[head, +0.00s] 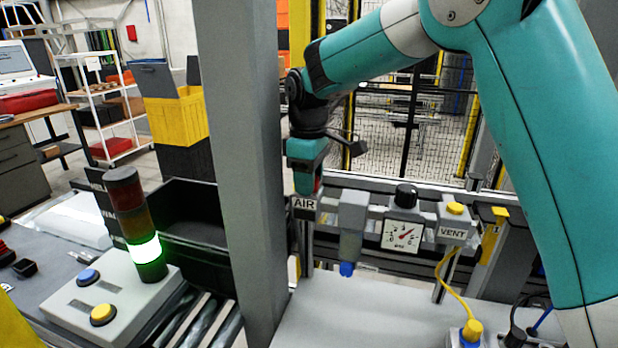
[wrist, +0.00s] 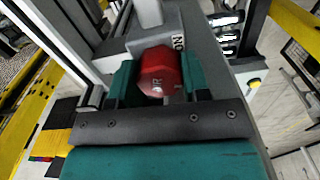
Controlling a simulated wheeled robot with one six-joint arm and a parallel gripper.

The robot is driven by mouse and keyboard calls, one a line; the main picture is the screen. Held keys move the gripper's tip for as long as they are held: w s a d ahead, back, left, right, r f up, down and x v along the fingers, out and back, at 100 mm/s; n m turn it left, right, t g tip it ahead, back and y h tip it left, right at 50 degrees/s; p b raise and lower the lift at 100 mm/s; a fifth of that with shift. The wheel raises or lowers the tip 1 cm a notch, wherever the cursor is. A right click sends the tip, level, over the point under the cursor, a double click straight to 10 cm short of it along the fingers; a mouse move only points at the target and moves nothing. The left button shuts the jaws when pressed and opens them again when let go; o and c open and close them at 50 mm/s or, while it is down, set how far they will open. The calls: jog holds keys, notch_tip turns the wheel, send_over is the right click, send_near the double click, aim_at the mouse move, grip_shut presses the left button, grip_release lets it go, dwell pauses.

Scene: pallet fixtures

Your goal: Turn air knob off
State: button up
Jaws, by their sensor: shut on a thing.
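The red air knob (wrist: 160,74) sits between the two teal fingers of my gripper (wrist: 160,82) in the wrist view, with a finger on each side of it. A white mark shows on its face, and part of an "ON" label (wrist: 179,42) is beside it. In the head view my gripper (head: 306,180) is at the grey block with the "AIR" label (head: 304,204). A sliver of the red knob (head: 317,184) shows there; the rest is hidden by the gripper.
Right of the knob are a filter unit with a blue tip (head: 347,268), a pressure gauge (head: 402,236) with a black knob, and a "VENT" block (head: 452,232) with a yellow button. A grey post (head: 240,150) stands close on the left. A stack light (head: 143,250) glows green.

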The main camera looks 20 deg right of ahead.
jog(key=shift+m+p, duration=0.4)
jog(key=shift+m, duration=2.3)
jog(key=o, duration=0.9)
jog(key=shift+o, duration=0.2)
jog(key=shift+r, duration=0.1)
notch_tip(320, 180, up, 17)
jog(key=b, duration=0.2)
jog(key=shift+r, duration=0.15)
jog(key=s+a+f+y+b, duration=0.1)
jog(key=s+f+b, duration=0.1)
jog(key=s+f, duration=0.5)
jog(key=s+a+f+n+y+b, duration=0.1)
jog(key=s+a+f+b, duration=0.1)
jog(key=s+f, duration=0.6)
jog(key=s+a+f+n+y+b, duration=0.1)
jog(key=s+f, duration=0.6)
jog(key=s, duration=0.9)
jog(key=shift+a+f+y+b, duration=0.2)
jog(key=shift+a+y+b, duration=0.2)
jog(key=shift+y+b, duration=0.25)
